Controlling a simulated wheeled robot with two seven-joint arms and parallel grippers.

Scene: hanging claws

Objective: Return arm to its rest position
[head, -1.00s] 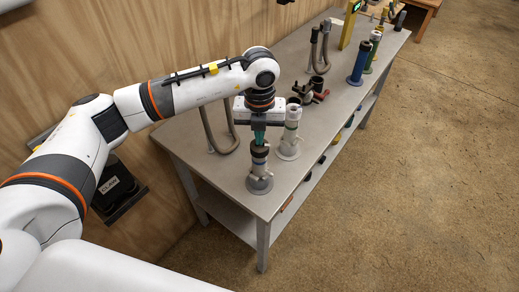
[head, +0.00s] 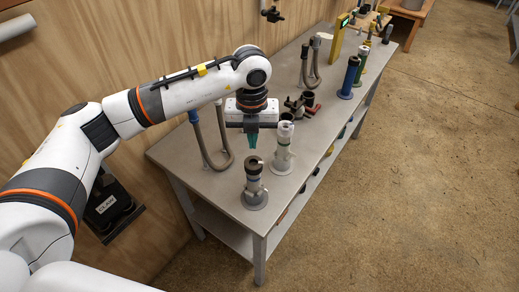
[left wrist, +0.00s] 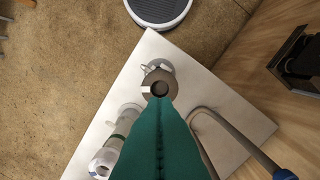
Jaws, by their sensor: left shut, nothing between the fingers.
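My left arm reaches in from the left of the head view, over the near end of the grey metal table. Its left gripper (head: 253,146) has teal fingers pointing down, shut together with nothing between them. The gripper hangs in the air above a grey stand with a dark collar (head: 254,185), apart from it. In the left wrist view the shut teal fingers (left wrist: 158,104) fill the lower middle. The open round top of the dark-collared stand (left wrist: 159,88) shows just beyond their tips. My right gripper is not in view.
A white-topped stand (head: 283,147) is close right of the gripper. Bent hose pieces (head: 220,160) stand behind it by the wooden wall (head: 120,60). Dark clamps (head: 302,105), a blue cylinder (head: 349,76) and a yellow post (head: 340,38) are farther along the table (head: 235,212). The floor at right is clear.

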